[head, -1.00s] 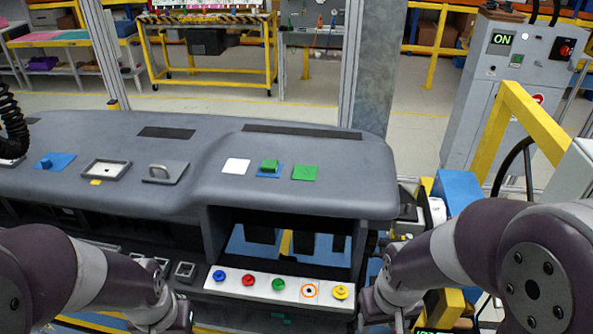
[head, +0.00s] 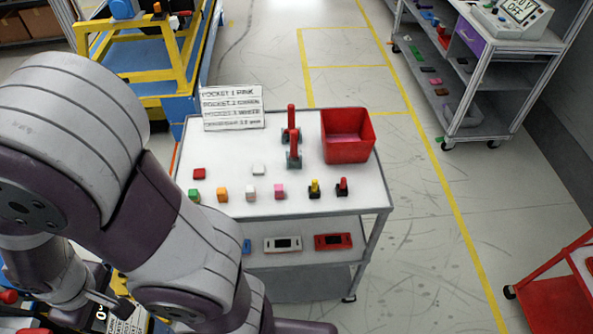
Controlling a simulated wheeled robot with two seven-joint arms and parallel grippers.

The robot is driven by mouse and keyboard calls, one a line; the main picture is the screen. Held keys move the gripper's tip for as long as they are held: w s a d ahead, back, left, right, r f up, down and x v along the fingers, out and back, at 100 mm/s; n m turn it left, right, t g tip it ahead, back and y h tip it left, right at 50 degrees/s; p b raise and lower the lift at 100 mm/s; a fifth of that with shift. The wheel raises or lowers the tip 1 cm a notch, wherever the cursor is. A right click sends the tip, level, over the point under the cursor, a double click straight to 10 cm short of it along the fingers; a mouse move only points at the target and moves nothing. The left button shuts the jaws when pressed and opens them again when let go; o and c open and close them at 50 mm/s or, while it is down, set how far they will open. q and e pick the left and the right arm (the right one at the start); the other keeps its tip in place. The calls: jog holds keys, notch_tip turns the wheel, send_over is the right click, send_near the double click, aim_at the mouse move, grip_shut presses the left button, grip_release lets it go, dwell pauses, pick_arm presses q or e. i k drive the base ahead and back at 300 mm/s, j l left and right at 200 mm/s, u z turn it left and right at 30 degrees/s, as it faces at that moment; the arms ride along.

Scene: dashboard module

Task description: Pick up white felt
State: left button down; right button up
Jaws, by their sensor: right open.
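A small flat white piece (head: 258,169) lies on the top of a white cart. A white block (head: 251,191) stands in the row in front of it. I cannot tell whether either is felt. My right arm fills the left of the view. My right gripper (head: 104,300) is at the lower left, small and partly hidden by the arm, open and well apart from the cart top. My left gripper is not in view.
The cart top (head: 360,197) also holds a red bin (head: 347,136), a pocket list sign (head: 232,108), red-handled tools (head: 292,135) and several small coloured blocks. Its lower shelf holds devices (head: 333,241). A grey shelf cart (head: 450,80) stands at back right. Floor between is clear.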

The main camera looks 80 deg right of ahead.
aim_at(258, 169)
jog(key=z, duration=2.65)
jog(key=i+l+z, duration=0.25)
jog(key=i, duration=0.2)
jog(key=i+l+z, duration=0.2)
jog(key=i, duration=0.3)
